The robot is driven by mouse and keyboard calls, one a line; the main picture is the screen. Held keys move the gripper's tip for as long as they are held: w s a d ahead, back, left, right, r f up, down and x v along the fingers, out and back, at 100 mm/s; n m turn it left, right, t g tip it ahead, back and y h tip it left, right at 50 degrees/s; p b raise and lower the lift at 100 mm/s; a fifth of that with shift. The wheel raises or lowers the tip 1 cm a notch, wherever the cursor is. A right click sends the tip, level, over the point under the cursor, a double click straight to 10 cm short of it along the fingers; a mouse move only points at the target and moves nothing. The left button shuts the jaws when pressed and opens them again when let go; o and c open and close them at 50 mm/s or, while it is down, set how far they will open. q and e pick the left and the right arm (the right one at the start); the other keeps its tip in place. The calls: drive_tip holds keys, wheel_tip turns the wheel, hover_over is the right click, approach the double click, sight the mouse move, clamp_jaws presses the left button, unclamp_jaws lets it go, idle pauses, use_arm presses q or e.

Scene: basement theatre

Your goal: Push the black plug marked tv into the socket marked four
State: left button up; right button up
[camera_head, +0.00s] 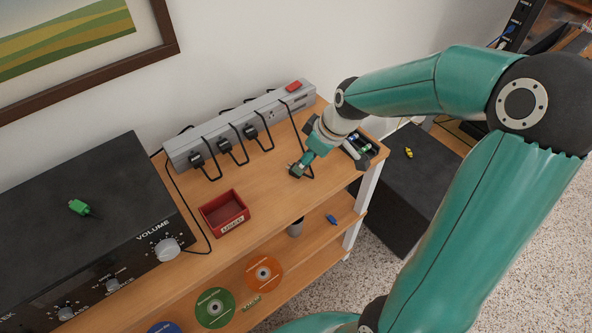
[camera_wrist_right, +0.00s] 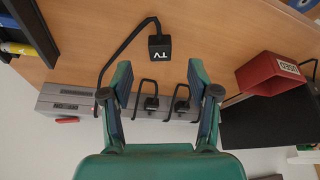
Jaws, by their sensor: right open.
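The black plug marked TV (camera_wrist_right: 160,47) lies on the wooden shelf top in the right wrist view, its black cable running back towards the power strip. My right gripper (camera_wrist_right: 160,76) is open, its two fingers spread with the plug just beyond their tips, not held. In the head view the right gripper (camera_head: 301,165) is low over the shelf top, and I cannot clearly separate the plug from the fingertips. The grey power strip (camera_head: 265,104) lies along the wall with several black plugs in it; it also shows in the wrist view (camera_wrist_right: 72,101). The number four is not readable.
A red labelled box (camera_head: 225,213) stands left of the gripper, and a black amplifier (camera_head: 100,215) with a green plug (camera_head: 79,207) further left. A dark tray (camera_head: 361,147) is close at the right. Bare wood lies between strip and box.

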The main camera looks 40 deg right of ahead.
drive_tip(key=shift+x, duration=2.7)
drive_tip(key=shift+w, duration=0.1)
drive_tip(key=c, duration=1.1)
drive_tip(key=shift+r, duration=0.15)
drive_tip(key=shift+c, duration=0.2)
